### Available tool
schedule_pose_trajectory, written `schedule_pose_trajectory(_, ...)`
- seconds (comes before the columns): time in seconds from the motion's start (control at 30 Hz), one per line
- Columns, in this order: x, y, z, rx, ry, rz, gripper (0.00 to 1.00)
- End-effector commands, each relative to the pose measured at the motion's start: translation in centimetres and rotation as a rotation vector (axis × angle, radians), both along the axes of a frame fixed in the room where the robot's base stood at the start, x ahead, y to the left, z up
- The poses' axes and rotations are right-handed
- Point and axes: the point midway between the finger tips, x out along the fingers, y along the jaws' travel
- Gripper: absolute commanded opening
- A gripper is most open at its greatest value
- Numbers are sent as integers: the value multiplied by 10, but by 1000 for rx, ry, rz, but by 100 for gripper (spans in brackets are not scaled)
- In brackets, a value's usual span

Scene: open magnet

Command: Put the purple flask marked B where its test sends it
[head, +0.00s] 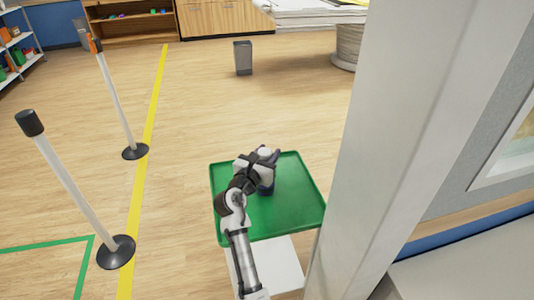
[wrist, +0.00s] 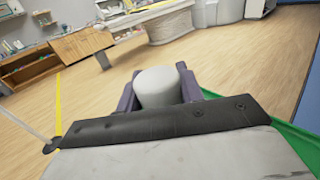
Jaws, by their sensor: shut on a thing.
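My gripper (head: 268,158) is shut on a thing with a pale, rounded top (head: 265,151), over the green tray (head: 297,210). In the wrist view the same pale, cylindrical top (wrist: 157,88) stands between the two dark purplish fingers. A dark bluish-purple part shows below the gripper in the head view. I cannot tell whether it is the flask's body or a finger. No letter B is visible, and most of the held thing is hidden. I cannot tell whether it touches the tray.
A pale pillar (head: 385,150) stands close on the right. At left, two white posts (head: 75,190) on black bases stand by a yellow floor line (head: 147,140), and a green floor line (head: 45,244) lies in front. A grey bin (head: 243,58) stands farther back. The middle floor is clear.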

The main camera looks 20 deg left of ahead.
Motion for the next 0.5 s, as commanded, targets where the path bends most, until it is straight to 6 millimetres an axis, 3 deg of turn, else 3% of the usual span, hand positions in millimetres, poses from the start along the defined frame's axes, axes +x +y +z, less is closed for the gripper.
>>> schedule_pose_trajectory(0.3, 0, 0, -2, -1, -2, 0, 0)
schedule_pose_trajectory(0.33, 0, 0, -2, 0, -1, 0, 41)
schedule_pose_trajectory(0.5, 0, 0, -2, 0, 0, 0, 59)
